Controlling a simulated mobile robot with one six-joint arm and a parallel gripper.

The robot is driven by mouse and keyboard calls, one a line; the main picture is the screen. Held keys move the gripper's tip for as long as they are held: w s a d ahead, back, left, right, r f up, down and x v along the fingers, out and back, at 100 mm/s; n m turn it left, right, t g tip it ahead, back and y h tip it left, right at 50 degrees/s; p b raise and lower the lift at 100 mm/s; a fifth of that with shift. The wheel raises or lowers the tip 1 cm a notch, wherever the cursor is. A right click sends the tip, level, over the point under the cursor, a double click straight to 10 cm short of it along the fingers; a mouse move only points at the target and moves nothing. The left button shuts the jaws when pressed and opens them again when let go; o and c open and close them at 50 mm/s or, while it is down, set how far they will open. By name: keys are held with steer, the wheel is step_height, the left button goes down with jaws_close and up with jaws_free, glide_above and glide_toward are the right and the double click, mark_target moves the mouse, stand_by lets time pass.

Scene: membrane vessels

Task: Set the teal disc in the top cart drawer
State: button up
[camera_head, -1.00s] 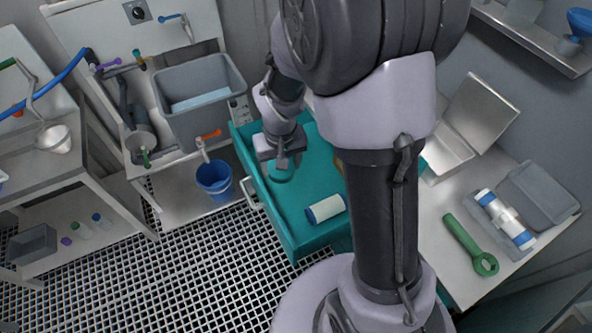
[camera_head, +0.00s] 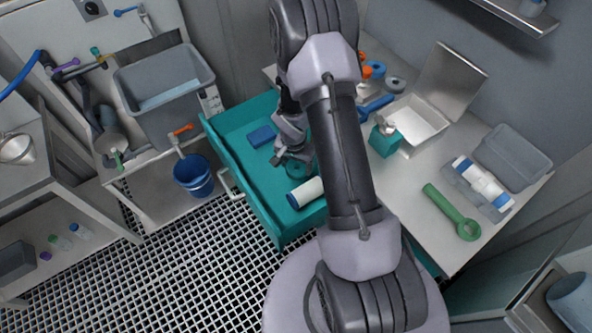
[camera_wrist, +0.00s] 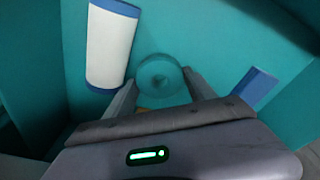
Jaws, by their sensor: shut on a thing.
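The teal disc (camera_wrist: 160,76) has a round centre and sits between my fingertips in the wrist view. My gripper (camera_head: 293,162) is shut on it, inside the open teal cart drawer (camera_head: 234,172). In the head view the disc (camera_head: 299,168) is partly covered by my gripper and arm. Whether the disc touches the drawer floor I cannot tell. The drawer also holds a white cylinder with blue ends (camera_head: 305,192) and a blue block (camera_head: 262,136). In the wrist view the cylinder (camera_wrist: 111,45) is left of the disc and the block (camera_wrist: 254,88) is right.
A blue bucket (camera_head: 193,177) stands left of the drawer. My arm covers the drawer's right part.

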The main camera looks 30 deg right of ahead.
steer(key=shift+f+b, duration=0.75)
steer(key=shift+f, duration=0.9)
steer(key=o, duration=1.1)
steer(key=shift+o, duration=0.2)
steer(key=shift+r, duration=0.1)
step_height(320, 180, up, 12)
steer(key=a+p, duration=0.1)
steer(key=p, duration=0.5)
step_height(320, 180, up, 12)
steer(key=n+t, duration=0.1)
glide_above(296, 168)
steer(key=a, duration=0.4)
steer(key=s+a+r+n+t, duration=0.1)
steer(key=s+a+r, duration=0.2)
steer(key=r, duration=0.5)
steer(key=s+a+r+n+t+y, duration=0.3)
steer(key=s+a+r+n, duration=0.1)
steer(key=s+a+r, duration=0.7)
steer(key=s+r, duration=0.1)
steer(key=s, duration=0.2)
steer(key=shift+s+r, duration=0.25)
steer(key=shift+s, duration=0.05)
